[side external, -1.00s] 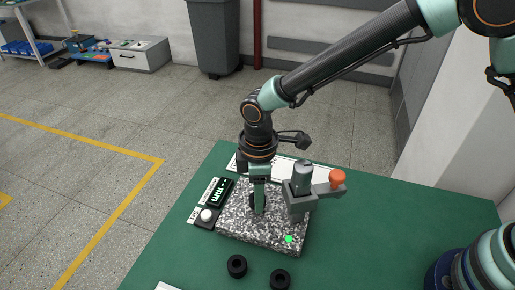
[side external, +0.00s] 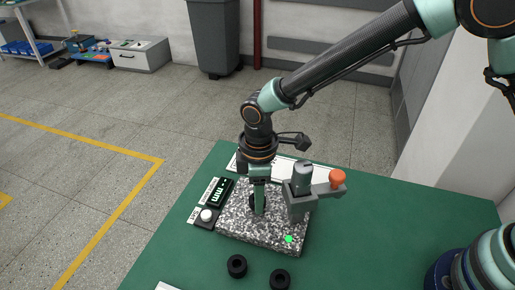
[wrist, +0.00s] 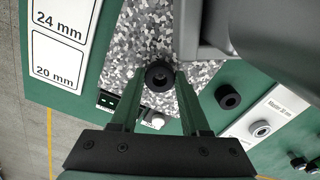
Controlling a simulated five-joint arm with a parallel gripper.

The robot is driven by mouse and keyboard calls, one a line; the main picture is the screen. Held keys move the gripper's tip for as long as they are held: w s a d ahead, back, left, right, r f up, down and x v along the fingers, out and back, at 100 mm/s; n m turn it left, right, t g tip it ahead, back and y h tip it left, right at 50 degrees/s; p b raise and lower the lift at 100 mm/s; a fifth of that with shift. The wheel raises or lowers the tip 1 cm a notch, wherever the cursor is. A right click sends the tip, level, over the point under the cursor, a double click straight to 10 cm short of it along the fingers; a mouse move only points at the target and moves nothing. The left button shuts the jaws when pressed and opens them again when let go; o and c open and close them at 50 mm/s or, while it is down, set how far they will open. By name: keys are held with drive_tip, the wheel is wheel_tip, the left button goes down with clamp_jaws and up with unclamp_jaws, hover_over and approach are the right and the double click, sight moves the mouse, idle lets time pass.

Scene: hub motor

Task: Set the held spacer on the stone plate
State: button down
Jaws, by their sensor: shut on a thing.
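The held spacer, a black ring (wrist: 159,76), sits between the fingertips of my gripper (wrist: 157,84) in the wrist view. In the side view my gripper (side external: 258,208) points down over the speckled stone plate (side external: 262,232), shut on the spacer, which is partly hidden behind a finger. The stone plate also fills the upper middle of the wrist view (wrist: 150,30). The spacer is at or very close to the plate's surface; I cannot tell whether it touches.
A grey gauge stand (side external: 299,195) with an orange knob (side external: 337,178) stands on the plate, close right of my gripper. A display box (side external: 219,192) and a white button (side external: 207,215) lie left. Two black rings (side external: 237,266) (side external: 280,280) lie in front on the green table (side external: 375,240).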

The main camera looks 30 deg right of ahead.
drive_tip(key=shift+f, duration=0.4)
idle(0.4)
unclamp_jaws()
idle(0.5)
drive_tip(key=shift+r, duration=0.1)
drive_tip(key=shift+r, duration=3.4)
